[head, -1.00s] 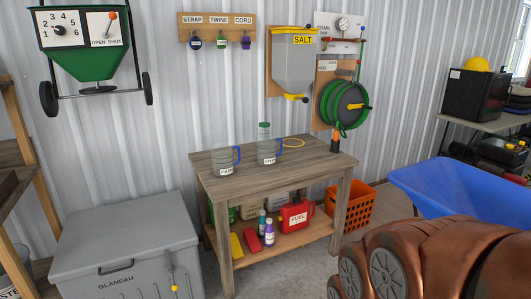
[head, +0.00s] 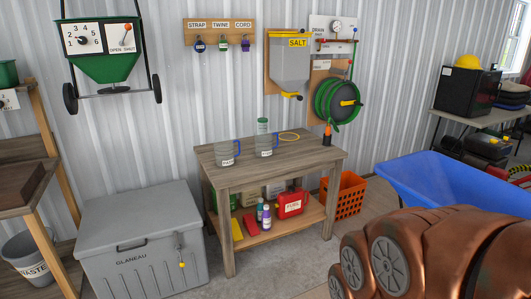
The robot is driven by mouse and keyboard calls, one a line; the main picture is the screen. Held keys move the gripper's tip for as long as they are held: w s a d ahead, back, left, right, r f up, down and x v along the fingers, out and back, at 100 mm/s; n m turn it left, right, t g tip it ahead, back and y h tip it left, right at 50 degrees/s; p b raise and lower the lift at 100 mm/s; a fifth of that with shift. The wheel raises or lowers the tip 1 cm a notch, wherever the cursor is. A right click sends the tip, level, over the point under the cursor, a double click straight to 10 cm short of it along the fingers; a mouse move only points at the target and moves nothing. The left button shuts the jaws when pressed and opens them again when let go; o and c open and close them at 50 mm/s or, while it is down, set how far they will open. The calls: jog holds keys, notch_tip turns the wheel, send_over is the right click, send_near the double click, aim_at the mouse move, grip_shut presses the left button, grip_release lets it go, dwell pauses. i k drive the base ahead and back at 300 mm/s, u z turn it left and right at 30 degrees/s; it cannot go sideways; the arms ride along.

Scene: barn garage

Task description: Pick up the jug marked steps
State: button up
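Two clear grey jugs with blue handles stand upright on a wooden workbench (head: 305,153). The left jug (head: 225,150) has a white label near its base, too small to read surely. The right jug (head: 263,142) also has a white label; it looks like "STEPS", but the letters are small. Both handles face right in the picture. My copper-coloured arm fills the lower right of the head view, well to the right of and nearer than the jugs. My gripper itself is not visible.
A green-capped container (head: 263,125) stands behind the right jug, with a yellow ring (head: 289,137) beside it. A grey chest (head: 140,235) is left of the bench, an orange crate (head: 349,195) and blue wheelbarrow tray (head: 430,187) right. Floor in front of the bench is clear.

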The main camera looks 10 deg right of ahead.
aim_at(263, 138)
jog(key=z, duration=0.6)
jog(key=i, duration=0.75)
jog(key=z, duration=0.5)
jog(key=i, duration=1.5)
jog(key=u, duration=0.9)
jog(key=i, duration=0.9)
jog(key=u, duration=1.3)
jog(key=i, duration=0.3)
jog(key=u, duration=0.15)
